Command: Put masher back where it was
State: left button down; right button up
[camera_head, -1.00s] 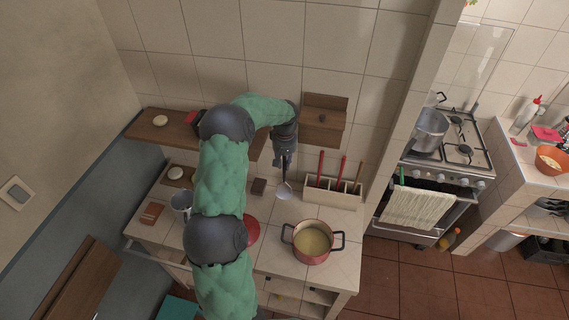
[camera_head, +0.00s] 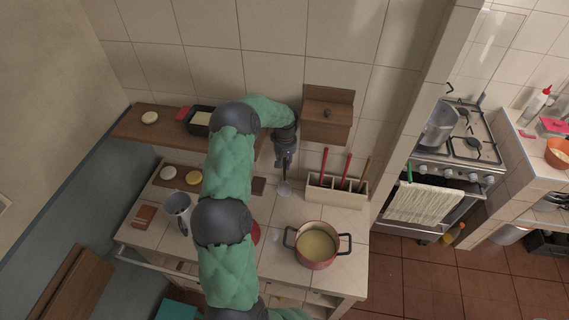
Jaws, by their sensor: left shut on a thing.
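My left gripper (camera_head: 284,160), reaching in on the green-sleeved arm, is shut on a utensil that I take to be the masher (camera_head: 284,188). Its round grey head hangs down over the counter, left of the utensil holder. The jaws hide most of its handle. The cream utensil holder (camera_head: 319,192) stands at the back of the tiled counter, with red-handled and brown-handled utensils in its slots. A red pot (camera_head: 316,264) with yellowish contents is in front of the holder. My right gripper is out of view.
A wooden box (camera_head: 328,130) hangs on the wall above the holder. A wooden shelf (camera_head: 150,124) with a dark tray (camera_head: 199,132) is at the left. A metal jug (camera_head: 178,203) and a brown block (camera_head: 144,216) stand on the counter's left. My arm covers the middle.

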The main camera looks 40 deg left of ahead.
pick_arm(q)
jog(key=shift+s+d+r, duration=0.25)
jog(key=shift+s+d, duration=0.05)
jog(key=shift+s, duration=0.05)
jog(key=shift+w+f, duration=0.25)
jog(key=shift+f, duration=0.05)
jog(key=c, duration=1.3)
grip_release()
jog(key=shift+a, duration=0.1)
jog(key=shift+o, duration=0.8)
jog(key=shift+s+r, duration=0.1)
jog(key=shift+s, duration=0.05)
jog(key=shift+r, duration=0.35)
notch_tip(320, 180, up, 12)
jog(key=shift+f+b, duration=0.25)
jog(key=shift+b, duration=0.15)
